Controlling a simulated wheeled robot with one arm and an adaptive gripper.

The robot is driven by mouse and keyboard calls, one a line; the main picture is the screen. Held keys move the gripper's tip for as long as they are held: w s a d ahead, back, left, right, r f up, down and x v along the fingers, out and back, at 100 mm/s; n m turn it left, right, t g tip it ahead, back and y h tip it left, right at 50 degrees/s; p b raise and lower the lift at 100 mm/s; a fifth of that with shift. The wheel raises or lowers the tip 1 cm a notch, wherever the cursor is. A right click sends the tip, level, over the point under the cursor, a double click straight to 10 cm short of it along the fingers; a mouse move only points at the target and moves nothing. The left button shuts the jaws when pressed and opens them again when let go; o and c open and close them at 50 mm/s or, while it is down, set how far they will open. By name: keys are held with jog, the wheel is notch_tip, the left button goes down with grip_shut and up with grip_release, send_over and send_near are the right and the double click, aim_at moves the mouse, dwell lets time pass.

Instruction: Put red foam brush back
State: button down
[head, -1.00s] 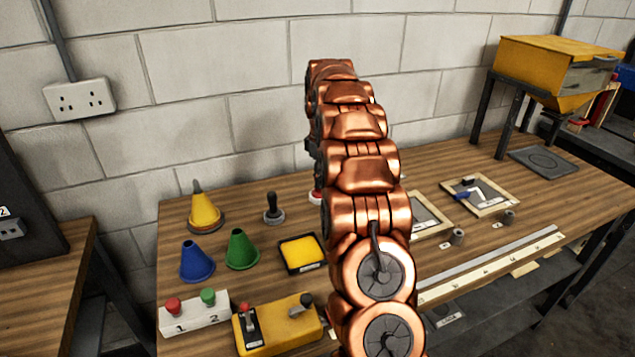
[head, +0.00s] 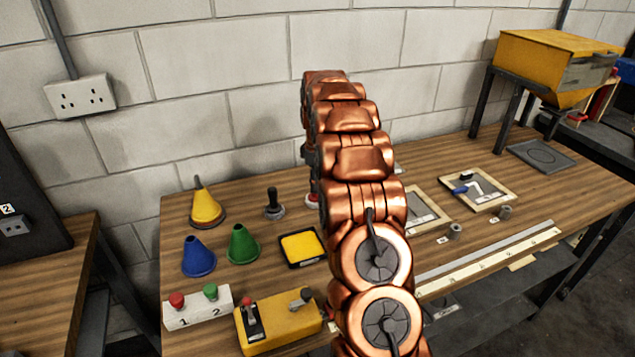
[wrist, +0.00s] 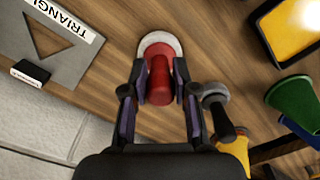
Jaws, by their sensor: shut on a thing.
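The red foam brush (wrist: 159,82) shows in the wrist view as a red handle on a round red-and-white base. My gripper (wrist: 160,73) is shut on its handle, with a dark finger on each side. The base lies beyond the fingertips, over the wooden bench; I cannot tell whether it touches the wood. In the head view only a small red-and-white part of the brush (head: 312,199) shows at the left edge of my copper arm, which hides my gripper.
A black-handled round tool (head: 274,207) stands close left of the brush. Yellow (head: 207,209), blue (head: 198,258) and green (head: 242,246) cones and a yellow pad (head: 301,247) are further left or nearer. A triangle stencil (wrist: 74,22) lies on the opposite side.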

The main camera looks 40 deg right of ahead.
jog(key=c, duration=0.9)
grip_release()
jog(key=shift+w+r, duration=0.1)
jog(key=shift+r, duration=0.45)
notch_tip(320, 180, up, 8)
jog(key=b, duration=0.2)
jog(key=shift+f+b, duration=0.2)
jog(key=shift+b, duration=0.1)
notch_tip(320, 180, up, 4)
jog(key=shift+f, duration=0.25)
